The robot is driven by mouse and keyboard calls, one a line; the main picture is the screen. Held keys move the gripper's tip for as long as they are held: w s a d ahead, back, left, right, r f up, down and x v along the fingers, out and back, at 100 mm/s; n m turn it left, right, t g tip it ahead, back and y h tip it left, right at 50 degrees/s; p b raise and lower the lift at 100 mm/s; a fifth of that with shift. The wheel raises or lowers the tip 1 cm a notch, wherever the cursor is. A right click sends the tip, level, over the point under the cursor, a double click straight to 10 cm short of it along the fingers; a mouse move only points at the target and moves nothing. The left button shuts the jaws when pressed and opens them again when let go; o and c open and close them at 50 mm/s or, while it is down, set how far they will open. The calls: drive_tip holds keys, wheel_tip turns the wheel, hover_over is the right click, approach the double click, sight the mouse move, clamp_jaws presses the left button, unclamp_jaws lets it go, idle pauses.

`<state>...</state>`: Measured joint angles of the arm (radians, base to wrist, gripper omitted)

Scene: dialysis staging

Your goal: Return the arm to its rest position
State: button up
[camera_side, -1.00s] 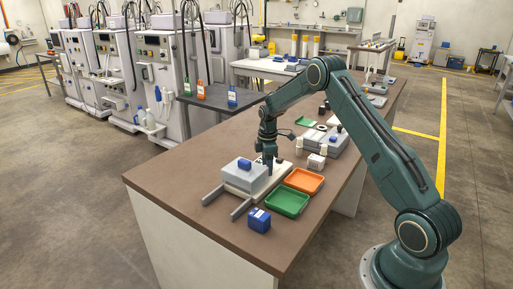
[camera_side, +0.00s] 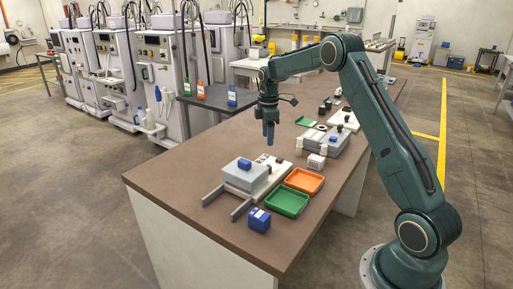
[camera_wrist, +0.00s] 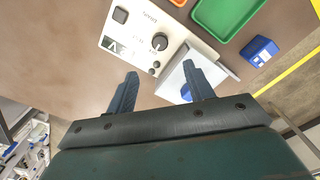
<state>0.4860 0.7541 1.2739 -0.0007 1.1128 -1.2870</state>
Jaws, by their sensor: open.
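My gripper (camera_side: 268,134) hangs from my raised arm, pointing down above the brown bench, clear of everything on it. In the wrist view its two blue fingers (camera_wrist: 128,80) are spread apart with nothing between them. Below and in front of it in the side view is a white panel device (camera_side: 272,168) with a dark knob, joined to a grey block with a blue piece on top (camera_side: 244,163). The panel with its knob also shows in the wrist view (camera_wrist: 135,40).
A green tray (camera_side: 287,201), an orange tray (camera_side: 304,180) and a blue box (camera_side: 258,220) stand near the panel device. The bench's left part is bare (camera_side: 190,170).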

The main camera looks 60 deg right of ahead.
drive_tip(key=shift+r, duration=0.65)
drive_tip(key=s+a+r+m+t, duration=0.35)
drive_tip(key=s+a+r, duration=0.85)
drive_tip(key=a+r, duration=0.45)
drive_tip(key=s+a+f+m+t, duration=0.1)
drive_tip(key=s+a, duration=0.4)
drive_tip(key=s, duration=0.5)
drive_tip(key=s+a+f+m+t, duration=0.1)
drive_tip(key=s+a+m, duration=0.3)
drive_tip(key=s, duration=0.6)
drive_tip(key=shift+a+f+m, duration=0.35)
drive_tip(key=shift+a+f, duration=0.1)
drive_tip(key=shift+s, duration=0.1)
